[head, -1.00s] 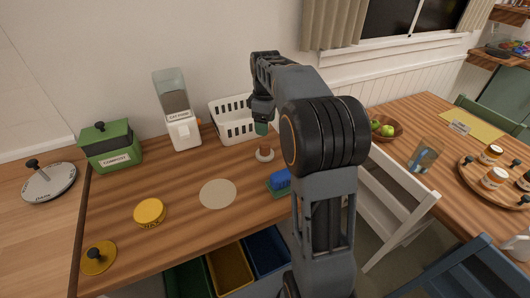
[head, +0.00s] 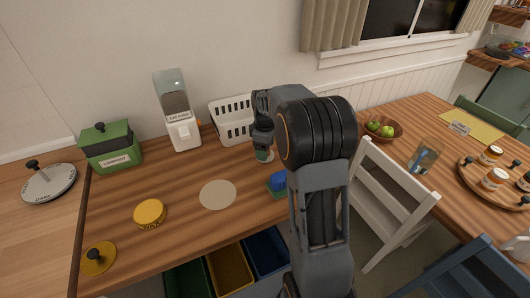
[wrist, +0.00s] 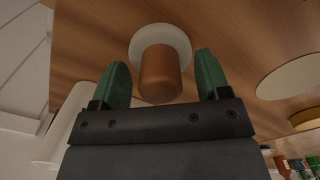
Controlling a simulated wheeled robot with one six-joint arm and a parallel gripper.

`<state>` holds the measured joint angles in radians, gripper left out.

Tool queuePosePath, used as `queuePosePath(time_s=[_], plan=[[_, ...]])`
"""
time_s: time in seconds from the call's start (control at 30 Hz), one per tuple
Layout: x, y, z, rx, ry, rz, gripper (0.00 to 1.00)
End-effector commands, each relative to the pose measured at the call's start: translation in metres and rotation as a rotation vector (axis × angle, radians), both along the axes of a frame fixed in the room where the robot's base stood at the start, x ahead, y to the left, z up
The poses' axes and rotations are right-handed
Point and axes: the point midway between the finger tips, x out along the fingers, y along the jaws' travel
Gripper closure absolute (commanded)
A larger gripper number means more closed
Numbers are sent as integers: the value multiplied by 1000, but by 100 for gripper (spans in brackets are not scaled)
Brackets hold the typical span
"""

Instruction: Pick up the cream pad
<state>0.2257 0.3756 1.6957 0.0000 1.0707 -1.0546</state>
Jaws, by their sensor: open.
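The cream pad is a round cream disc (wrist: 152,35) with an upright brown knob (wrist: 160,74), standing on the wooden counter. In the wrist view the knob appears between the two green fingers of my gripper (wrist: 160,62), with a visible gap on each side. My gripper is open and holds nothing. In the head view my gripper (head: 263,155) points down at the pad and hides most of it. I cannot tell exactly how far the fingertips reach down along the knob.
A white basket (head: 232,123) stands just behind my gripper. A blue-topped brush or sponge (head: 277,182) lies close in front. A flat beige round mat (head: 218,194), yellow tin (head: 150,213), food dispenser (head: 178,115) and green compost bin (head: 110,147) are to the left.

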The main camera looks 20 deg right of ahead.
Motion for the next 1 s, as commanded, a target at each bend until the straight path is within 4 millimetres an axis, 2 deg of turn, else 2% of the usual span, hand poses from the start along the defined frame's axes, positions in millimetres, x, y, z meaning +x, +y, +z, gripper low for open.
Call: queuePosePath(time_s=[0.2, 0.77, 1.0], plan=[[0, 0, -1, 0, 0, 0, 30], [0, 0, 0, 0, 0, 0, 84], [0, 0, 0, -1, -1, 0, 84]])
